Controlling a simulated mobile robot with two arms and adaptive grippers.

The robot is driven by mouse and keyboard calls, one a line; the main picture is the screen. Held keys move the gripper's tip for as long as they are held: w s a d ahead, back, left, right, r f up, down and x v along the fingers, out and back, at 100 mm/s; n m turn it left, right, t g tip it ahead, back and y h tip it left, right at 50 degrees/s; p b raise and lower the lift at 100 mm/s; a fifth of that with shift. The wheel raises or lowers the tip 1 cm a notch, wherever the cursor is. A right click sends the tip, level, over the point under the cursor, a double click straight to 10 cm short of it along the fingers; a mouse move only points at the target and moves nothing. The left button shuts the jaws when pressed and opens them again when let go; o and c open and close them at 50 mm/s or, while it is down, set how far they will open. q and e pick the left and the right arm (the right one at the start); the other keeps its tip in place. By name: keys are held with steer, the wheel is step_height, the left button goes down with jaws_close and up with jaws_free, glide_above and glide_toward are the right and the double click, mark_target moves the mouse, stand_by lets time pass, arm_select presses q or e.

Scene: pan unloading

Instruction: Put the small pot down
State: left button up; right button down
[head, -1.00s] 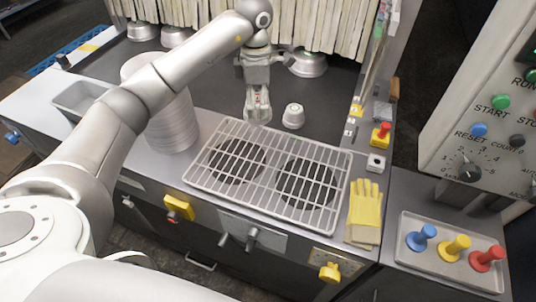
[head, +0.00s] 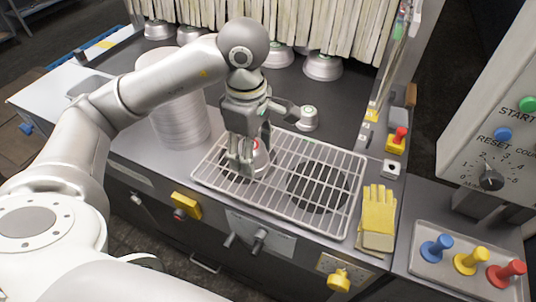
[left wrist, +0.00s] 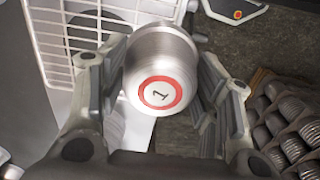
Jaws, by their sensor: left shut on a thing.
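The small pot (head: 262,158) is a metal cylinder with a white top and a red ring. In the left wrist view the pot (left wrist: 162,75) sits between the fingers, with a "1" inside the ring. My left gripper (head: 240,168) is shut on it, over the left part of the wire rack (head: 285,205), by the left dark round plate. The fingers partly hide the pot in the head view. I cannot tell whether its base touches the rack. My right gripper is not in view.
A pot with a green ring (head: 308,115) stands behind the rack. A tall round stack (head: 180,115) is at the left. Yellow gloves (head: 378,215) lie right of the rack, and a tray (head: 440,262) holds coloured pegs. The rack's right half is clear.

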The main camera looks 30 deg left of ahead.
arm_select(q)
steer(key=w+a+f+p, duration=0.1)
steer(key=w+a+f, duration=0.1)
steer(key=w, duration=0.1)
steer(key=w+a+f+p, duration=0.1)
steer(key=w+f, duration=0.2)
steer(key=w+a+f+p, duration=0.1)
steer(key=w+a+f, duration=0.1)
steer(key=w+f, duration=0.1)
steer(key=shift+w+a+f, duration=0.15)
steer(key=shift+w+a, duration=0.2)
steer(key=shift+w, duration=0.1)
steer(key=shift+w+a+f+p, duration=0.1)
steer(key=shift+w+f+p, duration=0.05)
steer(key=shift+f+p, duration=0.15)
steer(key=shift+w+f+p, duration=0.1)
steer(key=shift+f+p, duration=0.15)
steer(key=shift+p, duration=0.15)
step_height(320, 180, down, 2)
steer(key=shift+p, duration=0.75)
steer(key=shift+f, duration=0.4)
